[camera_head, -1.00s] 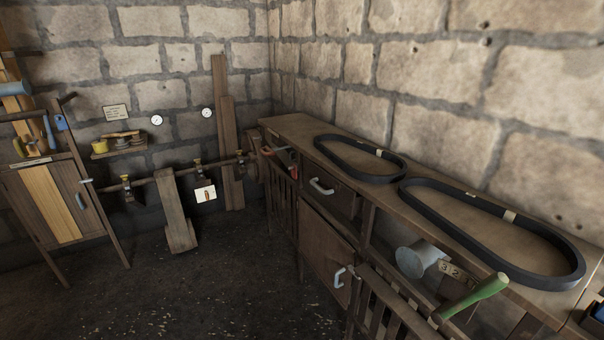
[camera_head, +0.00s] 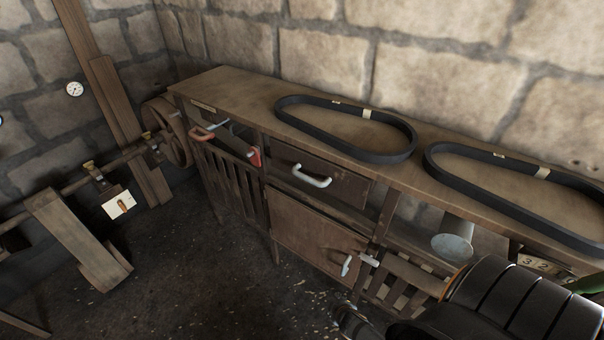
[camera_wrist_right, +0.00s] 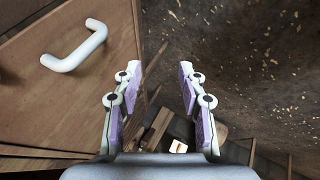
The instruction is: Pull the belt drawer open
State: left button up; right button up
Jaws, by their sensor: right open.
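The closed drawer (camera_head: 335,187) with a curved white handle (camera_head: 312,178) is in the bench front, under the left black belt (camera_head: 350,129). My right arm enters the head view at lower right, beside the bench; its fingertips are hard to make out there. In the right wrist view my right gripper (camera_wrist_right: 158,75) is open, with nothing between its pads. A white handle (camera_wrist_right: 78,48) on a wooden panel is left of the fingers, apart from them; I cannot tell for sure which panel it is. My left gripper is not in view.
A cabinet door (camera_head: 305,232) with a pale handle (camera_head: 346,265) is below the drawer. A second belt (camera_head: 510,190) lies on the bench (camera_head: 215,84). A grey metal cup (camera_head: 452,247) sits right of the drawer.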

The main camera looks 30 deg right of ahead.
jog(key=w+d+r+n+t+h, duration=0.1)
jog(key=w+r+n+t, duration=0.1)
jog(key=w+r, duration=0.6)
jog(key=w+d+r+n+t+h, duration=0.1)
jog(key=w+r+n+t, duration=0.3)
jog(key=r, duration=0.8)
jog(key=t+h+p, duration=0.1)
jog(key=t+h, duration=0.1)
jog(key=t, duration=0.1)
send_near(308, 179)
jog(key=x, duration=0.3)
jog(key=p+x, duration=0.1)
jog(key=x, duration=0.3)
jog(key=p+x, duration=0.1)
jog(key=x, duration=0.2)
jog(key=shift+w+d+f, duration=0.25)
jog(key=shift+w+f, duration=0.05)
jog(key=shift+f, duration=0.05)
jog(key=shift+c, duration=0.3)
grip_shut()
